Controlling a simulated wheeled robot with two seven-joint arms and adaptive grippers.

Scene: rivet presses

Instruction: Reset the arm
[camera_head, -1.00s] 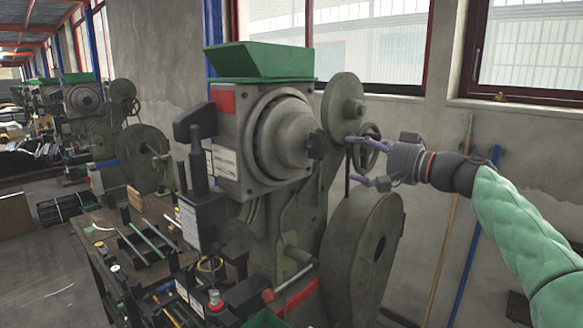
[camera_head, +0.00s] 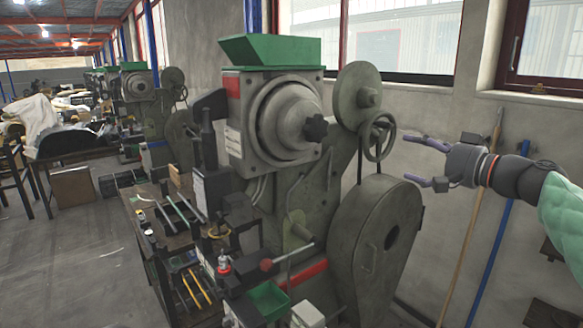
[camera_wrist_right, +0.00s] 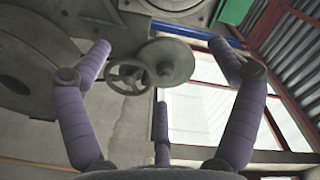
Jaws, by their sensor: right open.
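My right gripper (camera_head: 416,160) is open and empty in the head view, in the air to the right of the near rivet press (camera_head: 290,120). Its purple fingers point left toward the press's small handwheel (camera_head: 379,138), with a gap between them in the picture. In the right wrist view the fingers (camera_wrist_right: 160,85) are spread wide, and the handwheel (camera_wrist_right: 131,76) shows beyond them, touching nothing of mine. The right arm, in a green padded sleeve, comes in from the right edge. My left gripper is not in view.
A large flywheel cover (camera_head: 370,250) fills the space below the handwheel. A workbench with tools (camera_head: 160,220) stands left of the press, and a green hopper (camera_head: 270,50) tops it. A wooden pole (camera_head: 470,225) and a blue pole (camera_head: 497,240) lean on the wall behind my arm.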

